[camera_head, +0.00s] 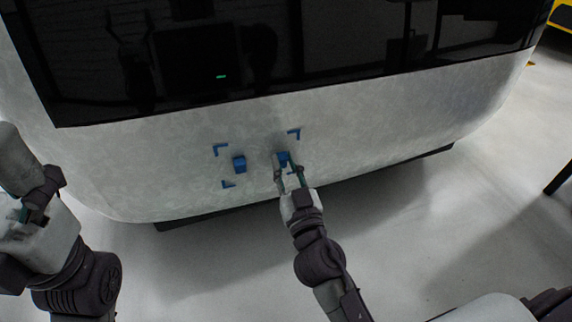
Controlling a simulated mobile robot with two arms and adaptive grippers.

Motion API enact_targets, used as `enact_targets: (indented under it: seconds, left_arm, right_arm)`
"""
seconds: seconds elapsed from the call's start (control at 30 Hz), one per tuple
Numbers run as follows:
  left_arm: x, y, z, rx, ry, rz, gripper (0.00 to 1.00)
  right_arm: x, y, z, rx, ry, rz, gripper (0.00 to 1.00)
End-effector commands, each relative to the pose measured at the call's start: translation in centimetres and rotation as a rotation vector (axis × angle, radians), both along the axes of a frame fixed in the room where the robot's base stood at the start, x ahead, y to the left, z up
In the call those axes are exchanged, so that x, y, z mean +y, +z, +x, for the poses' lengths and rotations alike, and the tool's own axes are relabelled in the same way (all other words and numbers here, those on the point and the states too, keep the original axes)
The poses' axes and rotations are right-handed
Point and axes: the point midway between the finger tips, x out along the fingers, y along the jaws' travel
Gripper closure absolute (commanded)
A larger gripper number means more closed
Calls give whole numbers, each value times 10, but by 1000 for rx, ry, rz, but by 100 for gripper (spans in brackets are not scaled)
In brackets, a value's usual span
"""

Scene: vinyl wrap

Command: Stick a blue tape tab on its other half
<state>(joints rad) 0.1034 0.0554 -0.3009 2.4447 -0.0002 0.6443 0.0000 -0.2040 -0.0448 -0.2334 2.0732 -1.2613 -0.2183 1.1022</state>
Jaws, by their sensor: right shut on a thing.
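One blue tape tab (239,164) sits on the pale curved panel (150,170), between blue corner marks. A second blue piece (283,158) is at the tips of my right gripper (288,172), to the right of the first tab and apart from it. My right gripper is shut on this piece, close to the panel; its fingers hide part of it. I cannot tell whether the piece touches the panel. My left gripper (28,210) is at the far left, away from the tabs; its fingers are too unclear to tell whether they are open.
Blue corner marks show at upper left (220,149), lower left (228,184) and upper right (294,133). A dark glossy window (300,45) spans above the panel. Pale floor (400,220) lies below, with a dark leg (560,178) at the right edge.

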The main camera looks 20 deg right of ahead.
Motion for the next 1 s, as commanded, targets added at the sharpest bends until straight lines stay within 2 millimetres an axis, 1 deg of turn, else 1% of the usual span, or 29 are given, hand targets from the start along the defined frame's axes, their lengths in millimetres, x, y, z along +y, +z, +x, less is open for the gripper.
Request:
enact_targets:
  seconds: [0.37,1.0]
  left_arm:
    - [0,-1,2,6,1,3,8]
    - [-1,-1,2,8,2,5,8]
  right_arm:
    - [0,0,1,0,0,0,100]
    - [0,0,10,0,0,0,100]
